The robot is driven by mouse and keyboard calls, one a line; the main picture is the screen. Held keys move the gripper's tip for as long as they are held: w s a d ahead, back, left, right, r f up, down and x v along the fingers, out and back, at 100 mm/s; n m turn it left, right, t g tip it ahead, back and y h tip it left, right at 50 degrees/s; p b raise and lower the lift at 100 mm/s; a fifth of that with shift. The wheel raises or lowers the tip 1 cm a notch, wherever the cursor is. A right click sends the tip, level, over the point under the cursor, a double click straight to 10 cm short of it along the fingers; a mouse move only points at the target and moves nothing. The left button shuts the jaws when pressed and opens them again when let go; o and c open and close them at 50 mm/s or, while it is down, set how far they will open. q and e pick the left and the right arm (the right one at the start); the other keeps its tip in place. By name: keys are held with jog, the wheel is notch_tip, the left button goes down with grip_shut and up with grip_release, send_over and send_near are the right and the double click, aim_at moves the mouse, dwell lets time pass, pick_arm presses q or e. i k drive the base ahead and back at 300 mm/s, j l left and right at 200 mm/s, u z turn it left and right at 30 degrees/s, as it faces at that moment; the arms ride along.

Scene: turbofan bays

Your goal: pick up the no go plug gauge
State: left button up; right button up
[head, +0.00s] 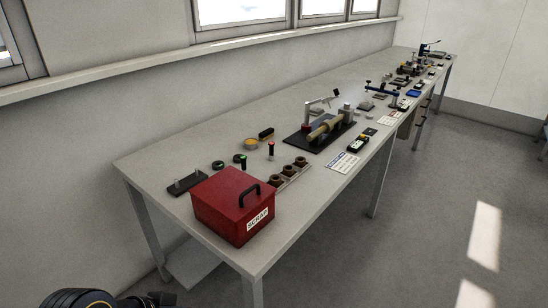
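A small upright plug gauge with a dark body and red marking (271,150) stands on the bench, behind the row of brown ring parts; its red colour suggests the no go gauge, but no lettering is readable. A similar dark piece with green marking (241,160) is to its left. At the bottom left edge a dark part of my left arm shows, ending in a small black piece (162,298) that may be the gripper; its fingers cannot be made out. It is below and well apart from the gauges. My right gripper is not in view.
A red SCRAP box (222,196) with a black handle stands at the bench's near end, in front of the gauges. A holder with brown rings (288,174), an orange-topped dish (250,144) and a black fixture plate (306,140) are nearby. Bare bench top (150,160) lies at the left.

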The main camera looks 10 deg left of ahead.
aim_at(272, 144)
jog(key=i+l+u, duration=0.15)
jog(key=l, duration=0.2)
jog(key=i+l+u, duration=0.1)
jog(key=l, duration=0.3)
jog(key=i+l+u, duration=0.15)
jog(key=l, duration=0.25)
jog(key=i+l+u, duration=0.15)
jog(key=l, duration=0.25)
jog(key=i+l+u, duration=0.25)
jog(key=i+l, duration=0.3)
jog(key=i, duration=0.25)
jog(key=i+l+u, duration=0.3)
jog(key=i+l, duration=0.4)
